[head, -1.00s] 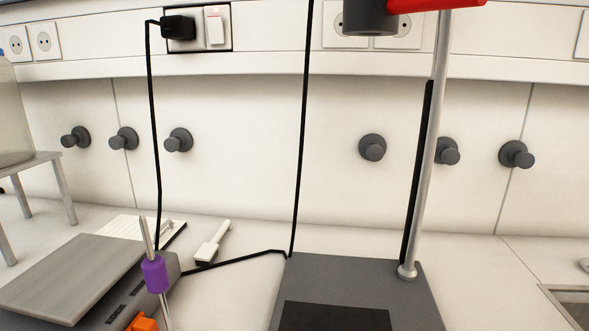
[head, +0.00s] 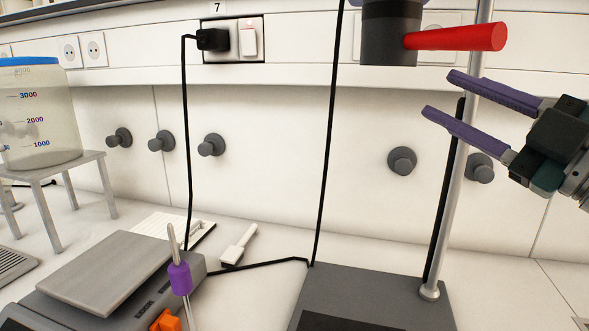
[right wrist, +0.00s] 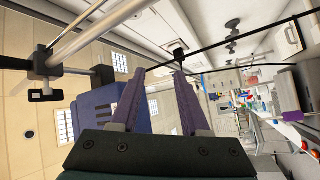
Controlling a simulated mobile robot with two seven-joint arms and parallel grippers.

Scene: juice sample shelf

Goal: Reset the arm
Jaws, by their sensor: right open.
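My right gripper (head: 437,96) comes in from the right in the head view, with two purple fingers spread apart and nothing between them. It is beside the upright metal rod (head: 447,190), below the red handle (head: 455,37) of the dark cylindrical device on the stand. In the right wrist view the purple fingers of this gripper (right wrist: 178,80) are also apart and empty, with a dark cable behind their tips. My left gripper is not in view.
The dark stand base (head: 375,292) holds the rod. A grey flat-topped device (head: 105,270), a rod with a purple sleeve (head: 179,278), and a clear container (head: 38,120) on a metal stool (head: 55,180) are at left. A black cable (head: 327,150) hangs mid-view.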

